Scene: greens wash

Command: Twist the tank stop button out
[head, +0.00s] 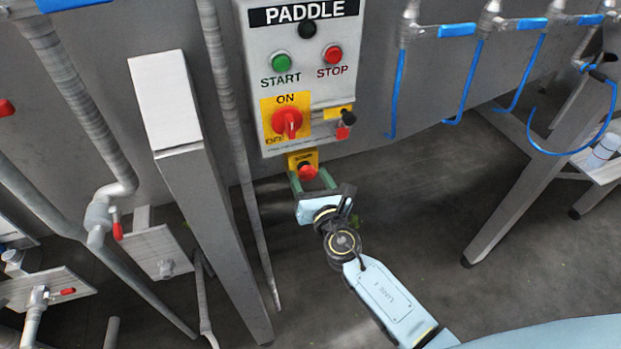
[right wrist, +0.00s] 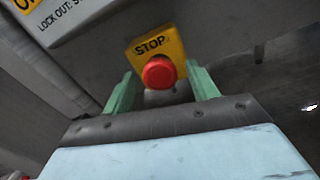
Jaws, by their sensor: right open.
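The tank stop button (head: 307,172) is a red mushroom knob on a yellow plate below the grey PADDLE control box. In the right wrist view the red button (right wrist: 159,72) sits in front of the yellow plate (right wrist: 172,52) marked STOP. My right gripper (head: 313,181) is open, with its two green fingers pointing up at the button. In the right wrist view the fingers (right wrist: 163,92) stand one on each side of the button, with a gap on both sides. Whether the fingertips reach past the knob is hard to tell. My left gripper is not in view.
The control box (head: 300,90) above carries a green START button (head: 282,62), a red STOP button (head: 333,54) and a red rotary switch (head: 287,122). A steel leg (head: 205,200) stands left of my right arm. Blue-handled valves and hoses hang at the right.

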